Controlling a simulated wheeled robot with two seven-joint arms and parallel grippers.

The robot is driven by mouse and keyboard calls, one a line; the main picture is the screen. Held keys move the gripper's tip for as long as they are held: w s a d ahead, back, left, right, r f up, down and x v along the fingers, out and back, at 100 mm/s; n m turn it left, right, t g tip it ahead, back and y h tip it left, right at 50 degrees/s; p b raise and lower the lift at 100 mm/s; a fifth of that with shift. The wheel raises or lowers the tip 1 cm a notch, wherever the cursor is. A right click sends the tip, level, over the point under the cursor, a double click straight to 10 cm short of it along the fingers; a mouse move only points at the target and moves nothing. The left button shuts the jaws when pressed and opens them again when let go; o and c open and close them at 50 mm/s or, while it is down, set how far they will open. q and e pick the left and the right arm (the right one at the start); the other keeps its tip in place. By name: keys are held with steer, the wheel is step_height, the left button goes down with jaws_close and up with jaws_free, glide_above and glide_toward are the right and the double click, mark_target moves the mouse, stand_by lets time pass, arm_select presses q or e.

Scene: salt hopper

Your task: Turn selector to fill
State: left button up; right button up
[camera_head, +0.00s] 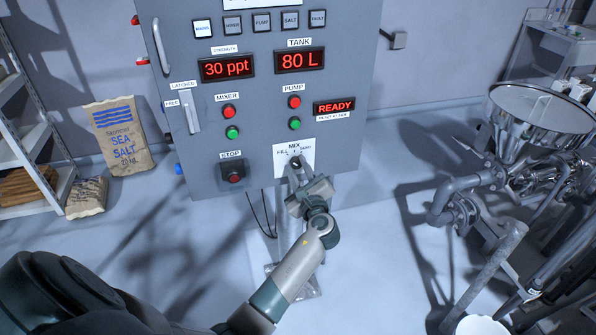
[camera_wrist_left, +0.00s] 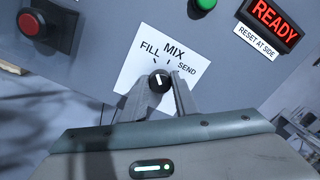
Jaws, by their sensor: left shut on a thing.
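The selector is a small black knob (camera_head: 295,163) on a white plate at the bottom of the grey control panel, with FILL at left, MIX at top and SEND at right. In the left wrist view the knob (camera_wrist_left: 159,82) shows between my fingers, with a short white mark pointing roughly up the plate. I cannot tell exactly which label the mark meets. My left gripper (camera_head: 299,178) is shut on the knob, reaching it from below, and its fingers also show in the left wrist view (camera_wrist_left: 161,92). My right gripper is not in view.
A red STOP button (camera_head: 234,177) sits left of the selector. Red and green mixer and pump buttons (camera_head: 295,124) and a READY display (camera_head: 334,107) are above. A steel hopper (camera_head: 540,108) with pipes stands at right, salt sacks (camera_head: 122,135) at left.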

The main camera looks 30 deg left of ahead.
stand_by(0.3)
arm_select(q)
steer(key=o, duration=1.1)
steer(key=shift+c, duration=0.2)
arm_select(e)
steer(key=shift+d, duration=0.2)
arm_select(q)
steer(key=b+v, duration=0.4)
steer(key=v, duration=1.3)
steer(key=shift+s+d, duration=0.2)
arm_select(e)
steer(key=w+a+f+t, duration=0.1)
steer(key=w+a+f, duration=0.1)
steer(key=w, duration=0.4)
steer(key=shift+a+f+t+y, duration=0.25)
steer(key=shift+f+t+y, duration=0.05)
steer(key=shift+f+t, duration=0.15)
